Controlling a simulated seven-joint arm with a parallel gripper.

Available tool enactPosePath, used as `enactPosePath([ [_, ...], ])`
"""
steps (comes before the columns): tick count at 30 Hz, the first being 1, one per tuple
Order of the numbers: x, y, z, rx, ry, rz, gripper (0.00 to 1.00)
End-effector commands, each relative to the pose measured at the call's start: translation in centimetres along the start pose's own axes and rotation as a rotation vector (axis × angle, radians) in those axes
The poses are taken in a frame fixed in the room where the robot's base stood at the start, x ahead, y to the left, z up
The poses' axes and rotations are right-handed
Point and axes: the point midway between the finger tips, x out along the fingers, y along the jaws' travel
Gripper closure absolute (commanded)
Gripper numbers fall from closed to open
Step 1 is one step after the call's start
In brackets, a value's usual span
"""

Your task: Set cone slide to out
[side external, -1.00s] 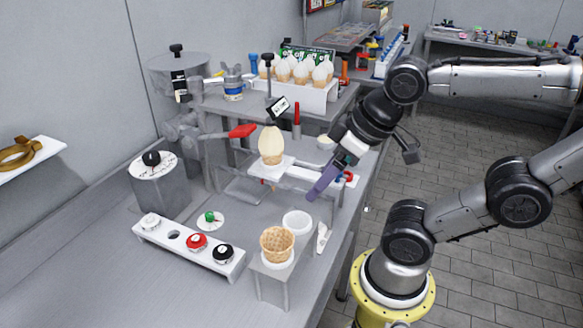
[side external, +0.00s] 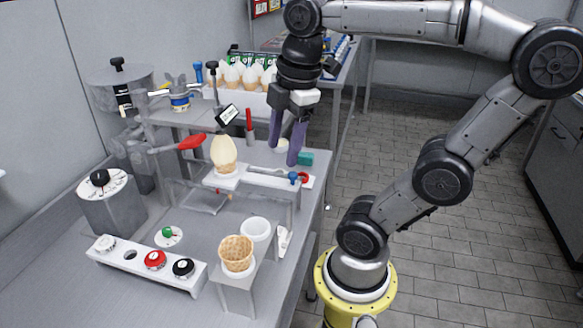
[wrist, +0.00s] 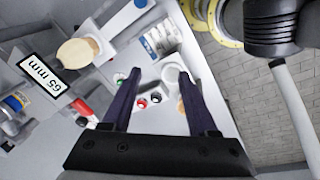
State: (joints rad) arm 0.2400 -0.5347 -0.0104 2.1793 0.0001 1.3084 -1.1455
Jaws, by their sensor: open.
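The cone slide is a white rail (side external: 262,177) on legs, with a blue knob (side external: 293,176) and a red ring (side external: 304,178) at its right end. A cone topped with pale ice cream (side external: 223,153) stands upright on the white plate at its left end. This cone also shows at upper left in the wrist view (wrist: 78,50). My gripper (side external: 285,153) points down with purple fingers apart and nothing visible between them. It appears above or behind the rail's right part, near the blue knob; I cannot tell the exact gap. In the wrist view the fingers (wrist: 160,78) are spread.
A white panel with knobs (side external: 150,262) and a waffle cup (side external: 236,252) on a stand are in front. A red handle (side external: 192,142) and a "65 mm" label (side external: 227,115) are by the cone. Several topped cones (side external: 252,78) stand behind. A teal block (side external: 306,159) is close to my right finger.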

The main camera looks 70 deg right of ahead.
Motion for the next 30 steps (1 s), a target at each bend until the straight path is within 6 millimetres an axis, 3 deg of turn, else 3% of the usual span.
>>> enactPosePath([
  [3,-1.2,3.3,2.1,-0.062,-0.055,-0.087,0.41],
  [10,-1.3,7.1,6.0,0.068,-0.087,-0.161,0.41],
  [20,0.7,6.9,7.3,0.121,-0.093,-0.181,0.41],
  [30,7.0,5.6,7.8,0.120,-0.093,-0.182,0.41],
])
